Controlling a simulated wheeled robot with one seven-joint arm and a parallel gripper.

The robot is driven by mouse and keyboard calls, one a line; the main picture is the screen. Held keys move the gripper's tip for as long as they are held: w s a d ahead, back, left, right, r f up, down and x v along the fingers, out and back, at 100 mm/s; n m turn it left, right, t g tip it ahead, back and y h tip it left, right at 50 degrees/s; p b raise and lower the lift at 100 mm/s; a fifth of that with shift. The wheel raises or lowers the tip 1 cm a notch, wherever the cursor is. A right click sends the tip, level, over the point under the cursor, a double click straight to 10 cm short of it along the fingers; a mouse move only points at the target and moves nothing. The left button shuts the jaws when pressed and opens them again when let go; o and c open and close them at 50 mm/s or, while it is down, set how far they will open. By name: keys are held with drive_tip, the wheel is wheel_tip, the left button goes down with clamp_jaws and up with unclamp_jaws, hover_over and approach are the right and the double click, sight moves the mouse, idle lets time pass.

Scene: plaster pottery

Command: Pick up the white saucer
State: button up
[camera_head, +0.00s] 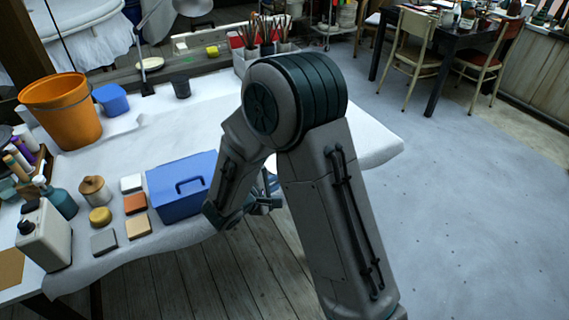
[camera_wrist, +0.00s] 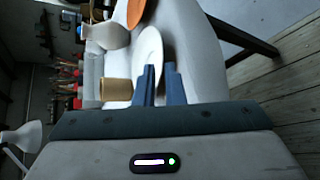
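The white saucer (camera_wrist: 149,48) lies on the pale table in the wrist view, seen at a slant just beyond my fingertips. My gripper (camera_wrist: 160,68) has its two blue fingers apart, with a narrow gap between them. The left finger overlaps the saucer's near right part in the picture, and the right finger is just past its edge. I cannot tell whether either finger touches the rim. In the head view my gripper (camera_head: 262,205) is low beside the table's front edge, right of the blue box. My arm hides the saucer there.
A tan cup (camera_wrist: 116,89), a white vase (camera_wrist: 108,36) and an orange dish (camera_wrist: 141,10) stand close to the saucer. A blue box (camera_head: 181,187) stands left of my gripper. An orange bucket (camera_head: 62,110) is farther left. Open floor (camera_head: 470,200) lies to the right.

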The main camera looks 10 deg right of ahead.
drive_tip(key=shift+p+x, duration=0.45)
drive_tip(key=shift+x, duration=2.95)
drive_tip(key=shift+s, duration=0.1)
clamp_jaws()
